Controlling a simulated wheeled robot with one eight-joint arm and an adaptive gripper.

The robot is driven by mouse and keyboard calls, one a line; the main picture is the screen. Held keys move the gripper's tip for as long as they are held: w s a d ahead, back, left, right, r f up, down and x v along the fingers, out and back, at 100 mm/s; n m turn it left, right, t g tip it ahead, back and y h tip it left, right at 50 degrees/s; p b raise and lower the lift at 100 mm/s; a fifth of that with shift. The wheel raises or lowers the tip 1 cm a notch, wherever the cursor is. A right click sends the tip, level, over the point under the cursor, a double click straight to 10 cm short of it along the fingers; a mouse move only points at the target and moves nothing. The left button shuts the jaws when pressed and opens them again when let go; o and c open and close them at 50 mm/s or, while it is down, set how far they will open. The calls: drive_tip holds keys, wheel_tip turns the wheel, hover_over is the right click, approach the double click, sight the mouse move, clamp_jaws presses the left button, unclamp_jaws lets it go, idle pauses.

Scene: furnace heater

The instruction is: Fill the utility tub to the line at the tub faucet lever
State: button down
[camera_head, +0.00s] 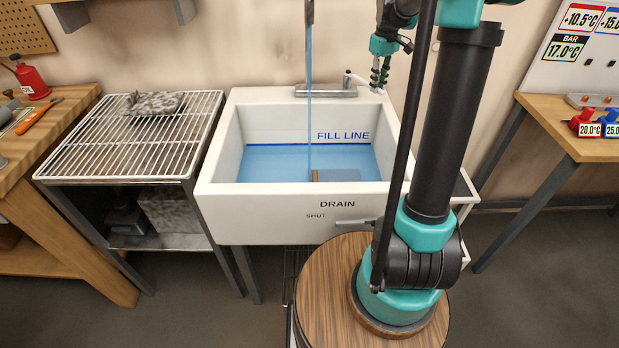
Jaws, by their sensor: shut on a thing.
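The white utility tub (212,190) stands against the wall with "FILL LINE" (343,135) lettered on its inner back wall. A dark blue line (280,145) runs across that wall. Light blue water (270,163) lies in the tub, its far edge at or just under the line; I cannot tell exactly. A stream of water (309,110) falls from the spout above. The tub faucet lever (358,80) is at the right of the faucet body (325,91). My gripper (379,85) is shut on the lever's end, fingers pointing down.
The drain handle (354,222) on the tub front lies sideways by the word "SHUT". Wooden benches stand at far left (60,135) and right (560,125). My arm hides the tub's right side.

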drive_tip(key=shift+s+a+m, duration=0.25)
drive_tip(key=shift+a+m, duration=0.15)
drive_tip(key=shift+a, duration=0.1)
drive_tip(key=shift+s+a+m, duration=0.25)
drive_tip(key=shift+a+m, duration=0.4)
drive_tip(key=shift+a, duration=0.15)
drive_tip(key=shift+s+a+m, duration=0.3)
drive_tip(key=shift+a+m, duration=0.4)
drive_tip(key=shift+a, duration=0.1)
drive_tip(key=shift+s+a+m, duration=0.25)
drive_tip(key=shift+a+m, duration=0.4)
drive_tip(key=shift+a, duration=0.15)
drive_tip(key=shift+s+a+m, duration=0.1)
drive_tip(key=shift+a+m, duration=0.8)
drive_tip(key=shift+a, duration=0.2)
